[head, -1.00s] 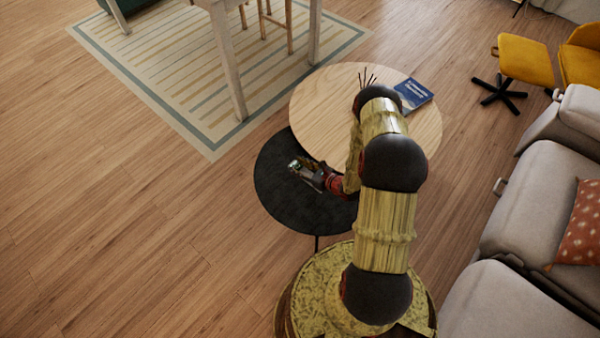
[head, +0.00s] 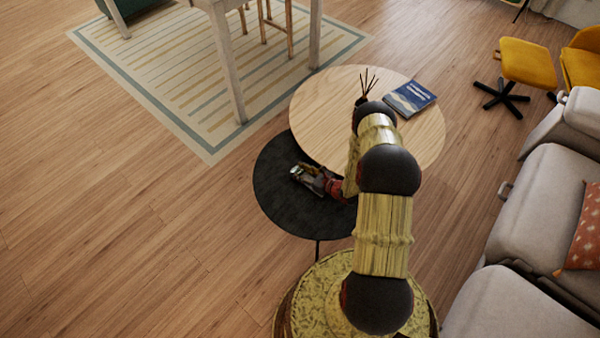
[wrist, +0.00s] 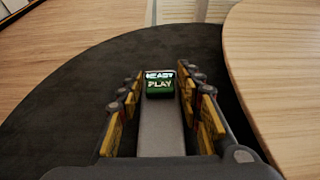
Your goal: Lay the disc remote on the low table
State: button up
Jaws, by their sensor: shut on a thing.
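The disc remote (wrist: 160,130) is a long grey bar with a black and green lettered end, seen between my fingers in the wrist view. My gripper (head: 307,178) is shut on it, with fingers on both sides. In the head view the remote (head: 296,171) shows only as a small pale end at my fingertips. It is over the black round table (head: 285,205), which also fills the middle of the wrist view (wrist: 60,120). I cannot tell whether the remote touches the tabletop.
A larger light-wood round table (head: 320,110) overlaps the black one, its edge close on the right in the wrist view (wrist: 275,80). It carries a blue book (head: 410,98) and dark reed sticks (head: 368,82). A grey sofa (head: 540,215) stands right. The black top's left side is bare.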

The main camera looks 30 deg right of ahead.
jog(key=shift+f, duration=0.1)
jog(key=o, duration=1.2)
jog(key=shift+o, duration=0.2)
